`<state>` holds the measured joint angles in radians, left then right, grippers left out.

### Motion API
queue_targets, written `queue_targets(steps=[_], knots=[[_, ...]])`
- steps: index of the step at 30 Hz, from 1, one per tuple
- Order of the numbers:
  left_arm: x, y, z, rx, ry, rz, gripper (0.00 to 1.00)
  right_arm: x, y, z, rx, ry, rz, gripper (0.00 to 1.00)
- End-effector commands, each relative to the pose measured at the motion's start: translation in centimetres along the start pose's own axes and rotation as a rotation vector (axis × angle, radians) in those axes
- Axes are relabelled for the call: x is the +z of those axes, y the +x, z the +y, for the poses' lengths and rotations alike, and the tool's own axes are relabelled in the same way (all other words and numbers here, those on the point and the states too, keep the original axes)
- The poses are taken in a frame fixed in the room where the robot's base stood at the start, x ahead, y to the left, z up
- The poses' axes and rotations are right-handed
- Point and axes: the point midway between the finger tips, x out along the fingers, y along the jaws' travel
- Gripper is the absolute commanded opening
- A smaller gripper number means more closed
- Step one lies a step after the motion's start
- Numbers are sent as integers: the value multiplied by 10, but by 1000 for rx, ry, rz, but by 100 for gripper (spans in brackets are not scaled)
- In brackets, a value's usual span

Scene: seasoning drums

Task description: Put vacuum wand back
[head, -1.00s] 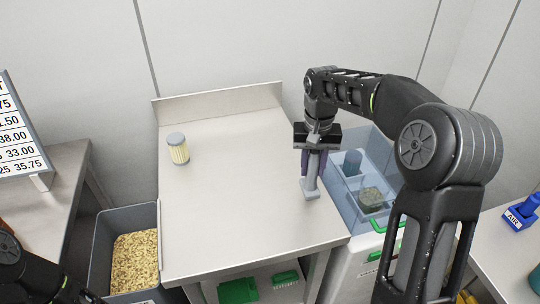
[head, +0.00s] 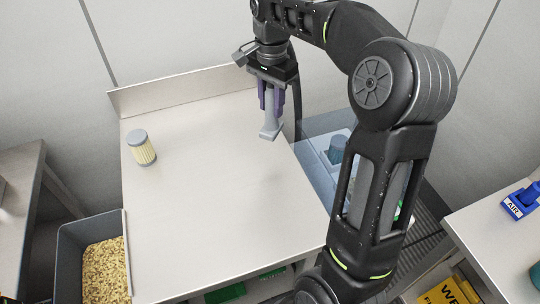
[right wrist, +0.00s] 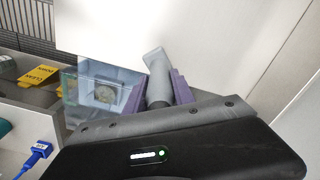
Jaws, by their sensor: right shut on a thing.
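The grey vacuum wand (head: 269,129) hangs nozzle down from my right gripper (head: 272,96), whose purple fingers are shut on it. The wand's flared end is over the right part of the steel table (head: 215,215); I cannot tell how high it is above the surface. In the right wrist view the wand (right wrist: 157,72) sticks out between the purple fingers of the gripper (right wrist: 158,95). A black hose-like strip runs down beside the gripper in the head view. No holder for the wand can be made out with certainty. My left gripper is not in view.
A ribbed cream filter with grey caps (head: 141,148) stands on the table's left. A clear blue divided tray (head: 312,128) is at the table's right, partly behind my arm. A grey bin (head: 68,235) of chips is lower left. A blue AIR-labelled item (head: 519,204) sits far right.

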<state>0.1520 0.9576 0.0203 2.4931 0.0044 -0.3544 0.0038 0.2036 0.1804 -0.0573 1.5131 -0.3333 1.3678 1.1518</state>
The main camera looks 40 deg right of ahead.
Motion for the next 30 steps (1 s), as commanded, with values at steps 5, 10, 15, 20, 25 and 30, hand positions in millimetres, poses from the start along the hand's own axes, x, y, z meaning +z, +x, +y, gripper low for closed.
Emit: queue_targets(steps=[5,10,15,20,25,30], knots=[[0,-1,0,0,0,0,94,0,6,0,1,-1,0,0],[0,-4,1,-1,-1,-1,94,0,33,1,3,-1,-1,0],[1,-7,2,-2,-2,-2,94,0,58,0,1,-1,0,0],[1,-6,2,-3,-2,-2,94,0,62,0,-1,-2,1,0],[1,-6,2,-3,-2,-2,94,0,63,0,-1,-2,1,0],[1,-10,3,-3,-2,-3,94,0,78,0,2,-2,-1,0]])
